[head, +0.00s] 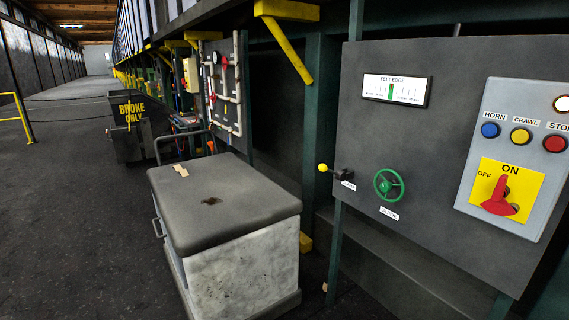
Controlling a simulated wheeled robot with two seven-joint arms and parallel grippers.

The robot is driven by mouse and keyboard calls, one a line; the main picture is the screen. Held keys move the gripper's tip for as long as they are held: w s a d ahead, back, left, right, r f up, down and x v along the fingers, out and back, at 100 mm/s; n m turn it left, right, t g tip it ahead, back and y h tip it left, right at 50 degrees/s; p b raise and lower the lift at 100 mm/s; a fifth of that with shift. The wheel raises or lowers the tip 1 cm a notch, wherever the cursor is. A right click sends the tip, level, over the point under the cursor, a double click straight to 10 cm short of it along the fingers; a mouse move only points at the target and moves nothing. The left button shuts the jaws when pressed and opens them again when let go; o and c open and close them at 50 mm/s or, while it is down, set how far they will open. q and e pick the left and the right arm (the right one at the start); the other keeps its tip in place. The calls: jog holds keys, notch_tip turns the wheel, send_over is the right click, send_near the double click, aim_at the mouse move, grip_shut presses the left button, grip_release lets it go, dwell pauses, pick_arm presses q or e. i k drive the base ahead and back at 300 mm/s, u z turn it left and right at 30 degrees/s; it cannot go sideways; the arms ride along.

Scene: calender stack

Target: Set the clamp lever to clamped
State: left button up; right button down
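The clamp lever (334,171) is a short dark lever with a yellow ball knob (323,168) at its left end. It sticks out to the left from the lower left of the grey control panel (420,130) in the head view. A small white label (349,185) sits just below its right end; its text is too small to read. A green handwheel (389,185) is mounted to the right of the lever, with another white label under it. Neither of my grippers shows in the head view, and nothing touches the lever.
A grey-lidded chest (225,200) stands on the floor left of the panel. Right of the handwheel is a box with buttons and a red rotary switch (499,198). The floor at left is open.

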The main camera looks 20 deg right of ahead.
aim_at(322, 167)
jog(key=z, duration=0.05)
jog(key=i, duration=0.7)
jog(key=z, duration=1)
jog(key=i, duration=0.4)
jog(key=z, duration=0.45)
